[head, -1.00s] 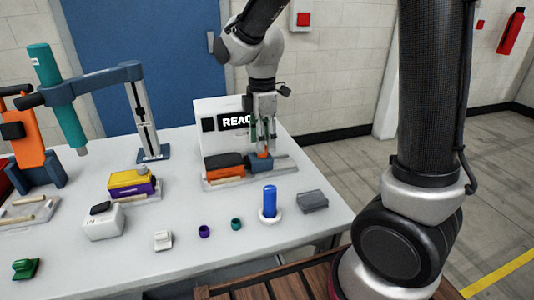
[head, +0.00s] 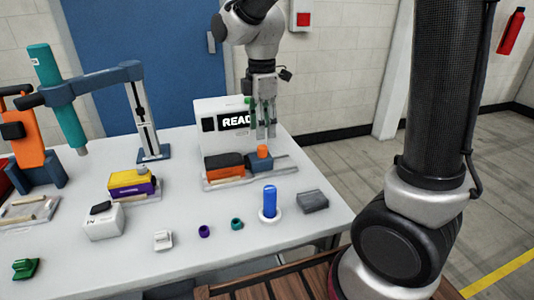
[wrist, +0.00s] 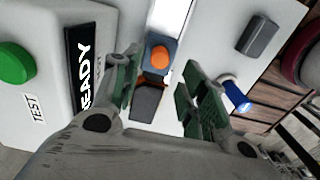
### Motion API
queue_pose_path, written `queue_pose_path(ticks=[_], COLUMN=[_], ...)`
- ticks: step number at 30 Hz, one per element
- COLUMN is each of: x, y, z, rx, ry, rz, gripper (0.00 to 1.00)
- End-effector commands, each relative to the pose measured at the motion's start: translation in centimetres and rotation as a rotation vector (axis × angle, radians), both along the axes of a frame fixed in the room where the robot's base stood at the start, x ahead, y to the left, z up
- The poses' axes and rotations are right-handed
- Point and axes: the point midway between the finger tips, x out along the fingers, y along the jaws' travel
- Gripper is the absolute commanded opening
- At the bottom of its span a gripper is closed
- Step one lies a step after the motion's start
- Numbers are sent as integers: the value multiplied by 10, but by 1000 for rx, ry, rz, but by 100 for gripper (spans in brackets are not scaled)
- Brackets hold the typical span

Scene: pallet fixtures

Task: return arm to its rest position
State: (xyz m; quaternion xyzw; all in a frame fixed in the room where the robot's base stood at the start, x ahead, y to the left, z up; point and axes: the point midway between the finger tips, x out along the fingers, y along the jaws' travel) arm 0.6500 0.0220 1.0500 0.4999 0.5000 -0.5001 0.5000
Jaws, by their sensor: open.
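My gripper (head: 264,132) hangs from my arm, pointing down above the back right of the white table. Its green-padded fingers are apart with nothing between them, as the wrist view shows (wrist: 158,95). Just below it is a fixture with a dark blue block topped by an orange round cap (head: 263,151), and a black and orange block (head: 224,163) to its left. In the wrist view the orange cap (wrist: 161,57) shows beyond the fingertips, clear of both. My upper arm runs out of the top of the head view.
A white box with a READY display (head: 233,121) and green button (wrist: 14,62) stands close behind the gripper. A blue cylinder (head: 269,201) and grey block (head: 313,201) sit in front. A teal tube on a stand (head: 58,95) is at left. The air above is clear.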

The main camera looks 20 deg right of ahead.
Motion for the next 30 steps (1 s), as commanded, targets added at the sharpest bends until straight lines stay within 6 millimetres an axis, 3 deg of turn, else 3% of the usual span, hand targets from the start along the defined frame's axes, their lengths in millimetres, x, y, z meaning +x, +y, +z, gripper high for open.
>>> queue_pose_path(ticks=[8, 14, 17, 20, 30], x=[0, -3, -18, -39, -126], y=[0, -2, -8, -24, -110], z=[0, -3, -11, -5, 35], rx=[0, -5, -23, -22, 103], ry=[0, 8, 32, 26, -85], rz=[-9, -212, -392, -599, -1280], gripper=[43, 43, 43, 43, 43])
